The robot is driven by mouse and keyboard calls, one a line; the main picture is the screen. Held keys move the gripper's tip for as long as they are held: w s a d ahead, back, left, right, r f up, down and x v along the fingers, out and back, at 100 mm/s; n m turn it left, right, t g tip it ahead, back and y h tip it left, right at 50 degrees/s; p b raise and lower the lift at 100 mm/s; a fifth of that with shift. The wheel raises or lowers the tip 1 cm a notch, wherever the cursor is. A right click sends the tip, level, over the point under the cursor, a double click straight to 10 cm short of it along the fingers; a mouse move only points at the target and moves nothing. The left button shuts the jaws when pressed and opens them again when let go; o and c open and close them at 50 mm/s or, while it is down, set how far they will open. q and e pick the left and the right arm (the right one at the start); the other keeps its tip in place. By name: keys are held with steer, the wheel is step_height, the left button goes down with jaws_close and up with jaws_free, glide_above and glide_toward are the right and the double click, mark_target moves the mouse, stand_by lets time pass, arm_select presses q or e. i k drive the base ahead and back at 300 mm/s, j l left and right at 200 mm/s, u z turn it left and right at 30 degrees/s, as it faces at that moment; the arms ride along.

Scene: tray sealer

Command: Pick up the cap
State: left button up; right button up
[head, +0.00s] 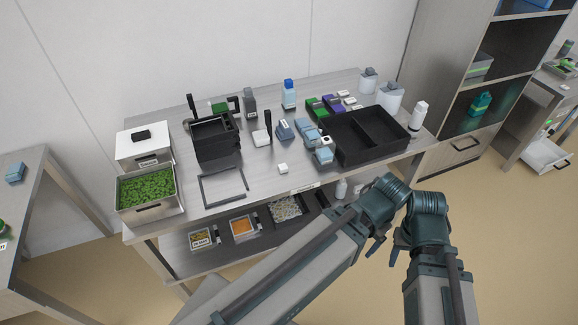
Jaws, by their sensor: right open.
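No thing in the head view is plainly marked as the cap. A small white piece (283,168) lies alone on the steel table (262,188) near its front edge, and I cannot tell whether it is the cap. My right gripper (397,250) is small and partly hidden by its own arm, in front of the table and below its top. It is open, and nothing shows in it. My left gripper (376,246) is close beside it, with its jaws unclear. Both are apart from the things on the table.
A black divided tray (366,158) fills the table's right part. A black sealer (215,140), a dark frame (223,187), a bin of green pieces (147,190) and a white box (143,147) stand left. Blue-grey blocks (306,131) crowd the middle. A shelf unit (468,100) stands right.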

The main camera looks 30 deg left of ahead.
mark_target(283, 168)
steer(key=i+j, duration=0.1)
steer(key=j, duration=0.8)
steer(key=i+j, duration=0.15)
steer(key=j, duration=0.25)
